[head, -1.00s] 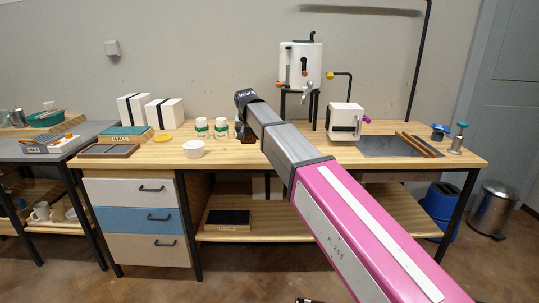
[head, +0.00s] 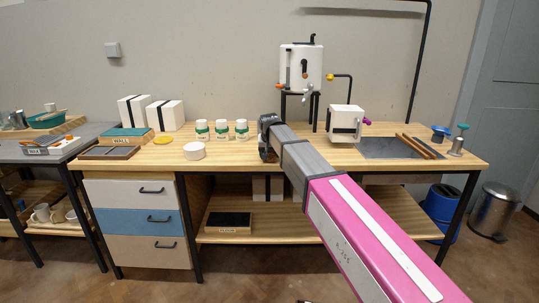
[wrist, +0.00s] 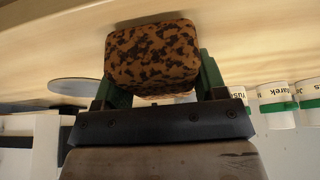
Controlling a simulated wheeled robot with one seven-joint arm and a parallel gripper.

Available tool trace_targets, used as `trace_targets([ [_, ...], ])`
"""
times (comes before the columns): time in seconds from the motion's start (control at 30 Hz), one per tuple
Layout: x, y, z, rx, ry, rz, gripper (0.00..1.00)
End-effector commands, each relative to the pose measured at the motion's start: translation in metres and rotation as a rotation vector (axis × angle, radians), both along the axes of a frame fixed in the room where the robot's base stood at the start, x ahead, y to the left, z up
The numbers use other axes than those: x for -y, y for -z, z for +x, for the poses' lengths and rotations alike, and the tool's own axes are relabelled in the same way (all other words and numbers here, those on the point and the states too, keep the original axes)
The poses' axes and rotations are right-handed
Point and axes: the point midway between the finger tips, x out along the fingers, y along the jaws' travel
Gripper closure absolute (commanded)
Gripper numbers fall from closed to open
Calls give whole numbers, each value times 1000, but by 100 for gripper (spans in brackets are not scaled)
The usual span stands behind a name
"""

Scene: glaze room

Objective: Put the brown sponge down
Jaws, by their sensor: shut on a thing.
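The brown sponge (wrist: 152,55), mottled with dark patches, sits between the green fingers of my gripper (wrist: 156,78) in the wrist view. The fingers are shut on its two sides. In the head view my gripper (head: 266,138) is over the wooden worktop (head: 300,158), to the right of the white jars. There my arm and gripper hide most of the sponge. I cannot tell whether the sponge touches the worktop.
Several white jars with green bands (head: 222,130) stand to the left. A white bowl (head: 194,151) and a yellow disc (head: 163,140) lie farther left. A white machine (head: 345,122) and a grey slab (head: 385,148) are to the right, with bare wood before them.

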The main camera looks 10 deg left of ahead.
Motion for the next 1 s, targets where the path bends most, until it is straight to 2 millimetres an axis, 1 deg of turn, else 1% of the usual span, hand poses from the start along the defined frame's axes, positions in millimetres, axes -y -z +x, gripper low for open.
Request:
trace_targets([
  [0.03, 0, 3, 0, 0, 0, 0, 57],
  [0.27, 0, 2, 0, 0, 0, 0, 57],
  [0.47, 0, 8, 0, -1, 0, -1, 57],
  [0.5, 0, 8, 0, -2, 0, -1, 32],
  [0.57, 0, 8, 0, -2, 0, -1, 12],
  [0.6, 0, 9, 0, -3, 0, -1, 9],
  [1.0, -3, 11, -2, -9, -2, 1, 9],
])
